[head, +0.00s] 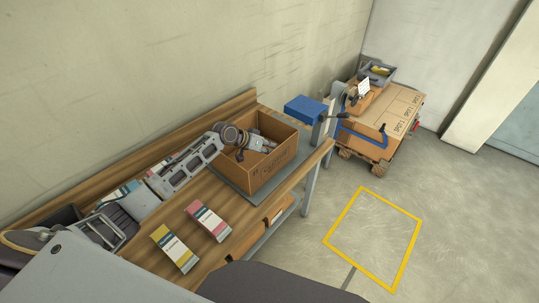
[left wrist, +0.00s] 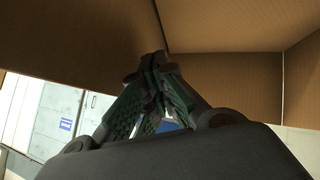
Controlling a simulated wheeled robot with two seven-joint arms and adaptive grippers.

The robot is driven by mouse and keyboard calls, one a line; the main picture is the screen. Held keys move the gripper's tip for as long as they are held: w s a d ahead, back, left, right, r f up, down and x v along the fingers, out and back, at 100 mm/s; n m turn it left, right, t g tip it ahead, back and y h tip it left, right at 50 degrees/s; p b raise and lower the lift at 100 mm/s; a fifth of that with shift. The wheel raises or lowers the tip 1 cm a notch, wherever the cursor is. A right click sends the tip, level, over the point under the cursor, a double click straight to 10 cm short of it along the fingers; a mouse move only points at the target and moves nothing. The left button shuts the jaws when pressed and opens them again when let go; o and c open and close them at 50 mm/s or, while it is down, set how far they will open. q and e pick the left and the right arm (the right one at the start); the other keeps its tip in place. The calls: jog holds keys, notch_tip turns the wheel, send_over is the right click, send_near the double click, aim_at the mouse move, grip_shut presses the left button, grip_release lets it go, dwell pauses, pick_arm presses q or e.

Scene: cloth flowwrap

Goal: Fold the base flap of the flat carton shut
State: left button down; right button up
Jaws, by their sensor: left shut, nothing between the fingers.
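The carton (head: 262,176) is brown cardboard and stands opened out, not flat, on a grey mat at the far part of the bench, its top open. My left gripper (head: 264,146) reaches over its near left wall into the open top. The left gripper's fingers (left wrist: 153,62) are shut with nothing between them. In the left wrist view, cardboard panels (left wrist: 225,68) of the carton surround the fingertips above and to the right. I cannot tell whether the fingertips touch a panel. The base flap cannot be made out clearly. My right gripper is not in view.
The wooden bench (head: 195,215) runs along the wall. A yellow pack (head: 175,248) and a pink pack (head: 208,221) lie on it. A blue block-like item (head: 305,108) is at the bench's far end. A loaded cart (head: 350,148) stands beyond. A yellow floor square (head: 392,276) is empty.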

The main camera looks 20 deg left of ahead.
pick_arm(q)
jog(key=shift+r, duration=2.55)
